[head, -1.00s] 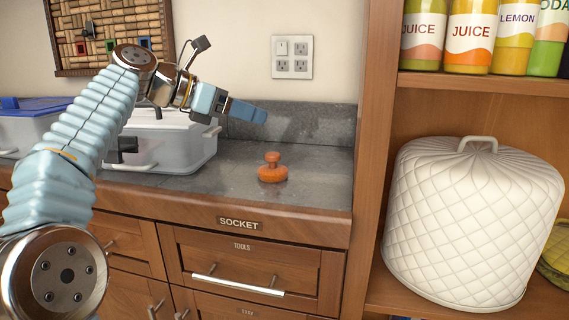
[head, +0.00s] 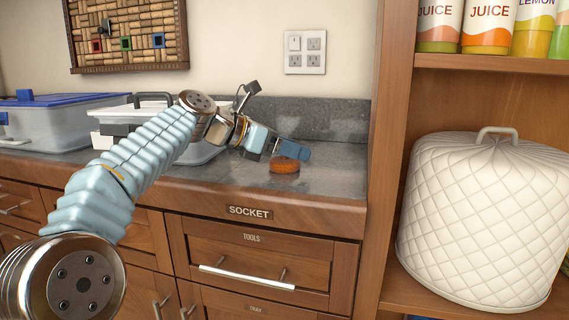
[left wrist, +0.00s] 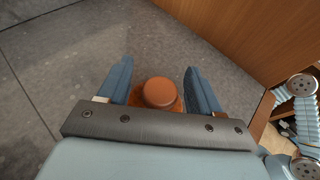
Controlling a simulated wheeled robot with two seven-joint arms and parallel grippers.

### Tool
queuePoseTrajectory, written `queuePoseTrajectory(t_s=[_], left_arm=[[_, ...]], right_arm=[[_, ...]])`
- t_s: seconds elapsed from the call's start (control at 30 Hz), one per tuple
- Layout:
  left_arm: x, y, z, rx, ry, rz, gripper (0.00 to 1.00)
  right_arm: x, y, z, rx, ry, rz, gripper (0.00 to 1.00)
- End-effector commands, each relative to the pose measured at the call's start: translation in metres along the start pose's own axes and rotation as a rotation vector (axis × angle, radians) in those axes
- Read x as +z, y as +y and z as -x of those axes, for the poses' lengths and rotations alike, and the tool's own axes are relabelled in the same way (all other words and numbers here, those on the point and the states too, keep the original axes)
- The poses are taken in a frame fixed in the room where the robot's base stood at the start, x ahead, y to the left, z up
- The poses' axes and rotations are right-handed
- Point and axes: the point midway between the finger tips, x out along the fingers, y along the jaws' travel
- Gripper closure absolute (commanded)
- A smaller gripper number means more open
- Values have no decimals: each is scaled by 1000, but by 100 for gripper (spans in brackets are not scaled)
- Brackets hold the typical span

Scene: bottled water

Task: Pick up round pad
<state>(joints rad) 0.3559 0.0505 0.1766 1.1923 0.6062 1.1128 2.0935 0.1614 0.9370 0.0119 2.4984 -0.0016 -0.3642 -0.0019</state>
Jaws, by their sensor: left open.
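The round pad is orange, with a broad disc base and a knob handle, and stands upright on the grey countertop. In the head view only its base (head: 284,166) shows, because my left gripper (head: 293,150) covers the knob. In the left wrist view the pad's round knob (left wrist: 160,92) sits between the two blue fingers of my left gripper (left wrist: 158,88). The fingers are open, with a gap on each side of the knob. My right gripper is not in view.
Clear bins, one with a blue lid (head: 60,99), stand on the counter at left. A wooden cabinet side (head: 388,150) rises just right of the pad. A quilted white cover (head: 480,225) and bottles (head: 488,28) fill the shelves. Counter around the pad is clear.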

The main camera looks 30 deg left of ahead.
Motion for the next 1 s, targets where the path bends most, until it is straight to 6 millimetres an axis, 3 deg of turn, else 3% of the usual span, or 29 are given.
queuePoseTrajectory(t_s=[0.23, 0.6, 0.87, 1.0], left_arm=[[0, 0, -2, 0, 0, 0, 37], [0, 0, -2, 0, -1, 0, 92], [2, 0, -1, 0, -1, 0, 92], [14, 0, 4, 0, -2, -1, 92]], right_arm=[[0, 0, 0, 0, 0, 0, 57], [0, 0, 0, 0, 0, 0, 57], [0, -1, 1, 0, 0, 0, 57], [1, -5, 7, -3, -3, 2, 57]])
